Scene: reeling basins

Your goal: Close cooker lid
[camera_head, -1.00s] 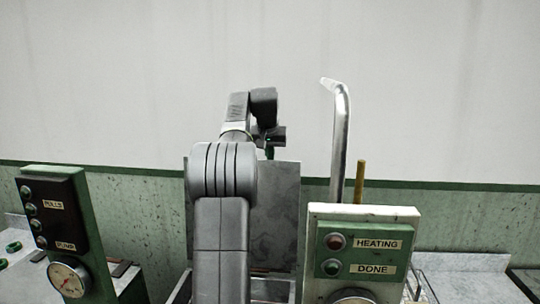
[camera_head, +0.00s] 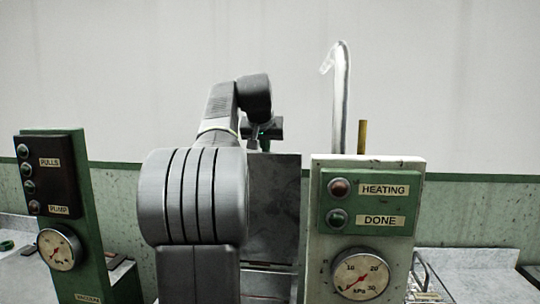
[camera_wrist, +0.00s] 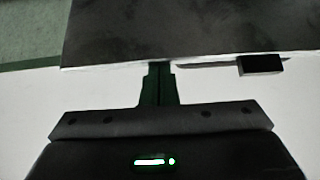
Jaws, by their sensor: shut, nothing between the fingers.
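The cooker lid (camera_head: 272,205) is a grey metal panel standing upright behind my arm in the head view, partly hidden by the arm. In the wrist view the lid (camera_wrist: 190,28) is a dark panel across the top, with a small black block (camera_wrist: 261,65) at its pale edge. My gripper (camera_wrist: 158,68) is shut and empty, with its fingertips at or very near that edge; I cannot tell if they touch. In the head view my gripper (camera_head: 264,140) is mostly hidden, near the lid's top edge.
A white and green panel (camera_head: 365,225) with HEATING and DONE labels and a gauge stands right of the lid. A dark green control panel (camera_head: 62,205) stands at left. A bent metal pipe (camera_head: 341,100) and a brass rod (camera_head: 362,138) rise behind.

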